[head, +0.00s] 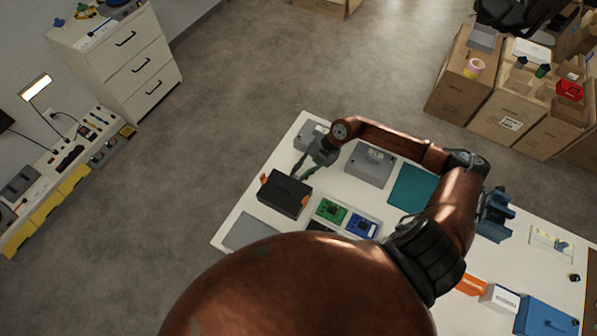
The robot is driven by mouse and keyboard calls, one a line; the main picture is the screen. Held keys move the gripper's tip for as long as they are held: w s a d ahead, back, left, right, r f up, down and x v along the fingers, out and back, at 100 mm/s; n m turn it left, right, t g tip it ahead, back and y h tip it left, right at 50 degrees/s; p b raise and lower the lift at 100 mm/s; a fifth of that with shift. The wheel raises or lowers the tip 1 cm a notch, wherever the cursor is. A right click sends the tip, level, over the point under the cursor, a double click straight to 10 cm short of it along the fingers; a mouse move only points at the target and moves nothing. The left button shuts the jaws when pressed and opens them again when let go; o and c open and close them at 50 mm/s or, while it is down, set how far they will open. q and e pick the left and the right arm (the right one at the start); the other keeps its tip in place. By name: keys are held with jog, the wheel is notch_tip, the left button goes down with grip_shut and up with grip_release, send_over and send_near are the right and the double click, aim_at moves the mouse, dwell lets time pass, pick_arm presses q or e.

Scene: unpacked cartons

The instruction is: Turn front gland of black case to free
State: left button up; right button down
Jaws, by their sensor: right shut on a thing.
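The black case (283,196) sits on the white table, left of its middle, with small orange parts at its left and right ends. My right gripper (301,174) reaches down from the grey wrist to the case's far edge. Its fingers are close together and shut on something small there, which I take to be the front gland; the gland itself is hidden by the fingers. I cannot tell which way the gland is turned. My left gripper is not in view.
Grey boxes (370,166) stand behind and right of the case. A teal mat (412,187) and a blue box (546,318) are farther right. My arm hides part of the table.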

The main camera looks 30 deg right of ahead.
jog(key=shift+s+d+f+t+y, duration=0.15)
jog(key=shift+t+y, duration=0.1)
jog(key=shift+t, duration=0.2)
jog(key=shift+s+a+f+t+y, duration=0.15)
jog(key=shift+t+y, duration=0.1)
jog(key=shift+t, duration=0.2)
jog(key=shift+d, duration=0.1)
jog(key=c, duration=1.8)
grip_release()
jog(key=shift+r, duration=0.1)
jog(key=shift+o, duration=0.2)
jog(key=v, duration=0.8)
